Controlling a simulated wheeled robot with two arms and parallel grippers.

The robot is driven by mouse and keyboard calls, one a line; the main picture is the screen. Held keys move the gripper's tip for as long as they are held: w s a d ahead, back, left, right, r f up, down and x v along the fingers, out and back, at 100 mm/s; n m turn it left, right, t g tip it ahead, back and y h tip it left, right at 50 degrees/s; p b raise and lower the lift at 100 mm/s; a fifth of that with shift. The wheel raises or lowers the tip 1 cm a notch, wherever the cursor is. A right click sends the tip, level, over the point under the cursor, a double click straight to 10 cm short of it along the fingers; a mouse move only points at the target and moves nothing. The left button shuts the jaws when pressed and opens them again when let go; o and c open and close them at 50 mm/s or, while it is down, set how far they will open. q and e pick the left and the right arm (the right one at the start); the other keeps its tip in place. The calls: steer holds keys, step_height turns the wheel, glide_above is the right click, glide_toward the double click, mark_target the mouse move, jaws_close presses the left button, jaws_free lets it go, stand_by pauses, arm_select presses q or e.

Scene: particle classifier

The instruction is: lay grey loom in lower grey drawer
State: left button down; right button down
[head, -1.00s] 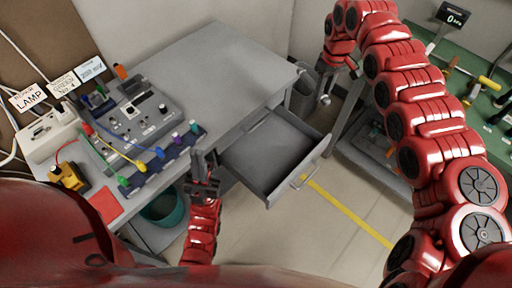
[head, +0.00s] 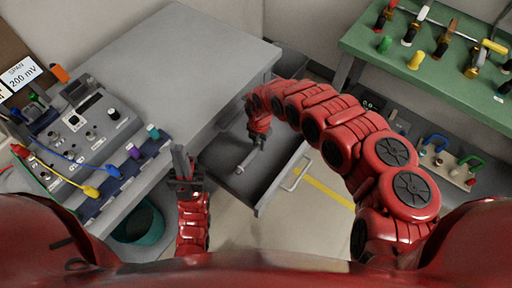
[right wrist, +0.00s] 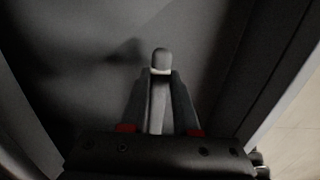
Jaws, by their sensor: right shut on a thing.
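The grey loom (right wrist: 160,62) shows in the right wrist view as a short grey piece with a rounded tip and a pale band, between my fingers. My right gripper (right wrist: 158,100) is shut on it. In the head view the right gripper (head: 256,140) points down over the open grey drawer (head: 222,162), with the loom (head: 247,161) below it, inside the drawer's outline. I cannot tell whether the loom touches the drawer floor. My left gripper (head: 182,165) is upright and apart from the drawer, near the desk's front edge; its finger gap is unclear.
The grey desk top (head: 190,55) beside the drawer is clear. A control panel (head: 85,130) with coloured leads stands at left. A teal bin (head: 140,222) is under the desk. A green bench (head: 430,70) with hand tools is at upper right.

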mark_target(259, 150)
steer(key=shift+a+f, duration=0.1)
steer(key=shift+f, duration=2.15)
steer(key=shift+f+b, duration=0.2)
steer(key=shift+b, duration=0.25)
steer(key=c, duration=0.7)
jaws_free()
steer(key=shift+o, duration=0.2)
steer(key=shift+r, duration=0.15)
